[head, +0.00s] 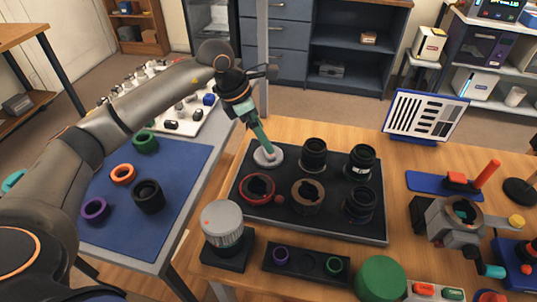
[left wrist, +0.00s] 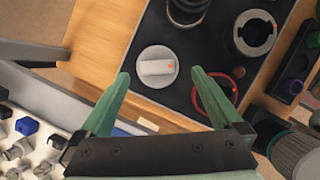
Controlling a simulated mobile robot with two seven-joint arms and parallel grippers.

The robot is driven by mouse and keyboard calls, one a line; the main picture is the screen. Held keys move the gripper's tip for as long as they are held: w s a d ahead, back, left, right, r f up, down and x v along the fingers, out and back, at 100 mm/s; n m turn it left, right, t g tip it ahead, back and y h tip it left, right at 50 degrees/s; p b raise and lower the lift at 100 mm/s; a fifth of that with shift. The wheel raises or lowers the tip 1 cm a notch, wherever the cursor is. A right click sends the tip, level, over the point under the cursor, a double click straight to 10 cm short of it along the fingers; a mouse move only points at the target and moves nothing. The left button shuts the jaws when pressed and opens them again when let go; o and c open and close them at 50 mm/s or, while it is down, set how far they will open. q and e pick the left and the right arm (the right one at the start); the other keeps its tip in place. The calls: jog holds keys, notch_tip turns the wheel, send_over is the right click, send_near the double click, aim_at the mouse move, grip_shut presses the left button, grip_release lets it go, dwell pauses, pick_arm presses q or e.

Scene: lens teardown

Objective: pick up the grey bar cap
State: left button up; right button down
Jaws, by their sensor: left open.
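The grey bar cap (head: 266,160) is a pale round disc with a raised bar across it. It lies at the far left corner of the black tray (head: 313,222). In the left wrist view the cap (left wrist: 151,53) shows an orange dot at one end of its bar. My left gripper (head: 266,147) points down at the cap from above. In the left wrist view its green fingers (left wrist: 160,74) are open and appear on either side of the cap. Nothing is between them that they visibly hold; contact with the cap cannot be told. My right gripper is not in view.
The tray also holds a red ring (head: 246,196), a brown ring (head: 308,209) and several black lens barrels (head: 313,152). A grey knurled cylinder (head: 222,222) stands before the tray. A blue mat (head: 120,232) with rings lies on the left table.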

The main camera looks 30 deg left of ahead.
pick_arm(q)
jog(key=x, duration=0.6)
jog(key=shift+w+a+f, duration=0.15)
jog(key=shift+w+f, duration=0.05)
jog(key=shift+w, duration=0.1)
jog(key=shift+c, duration=0.2)
jog(key=c, duration=1)
jog(key=shift+o, duration=0.2)
jog(key=shift+r, duration=0.15)
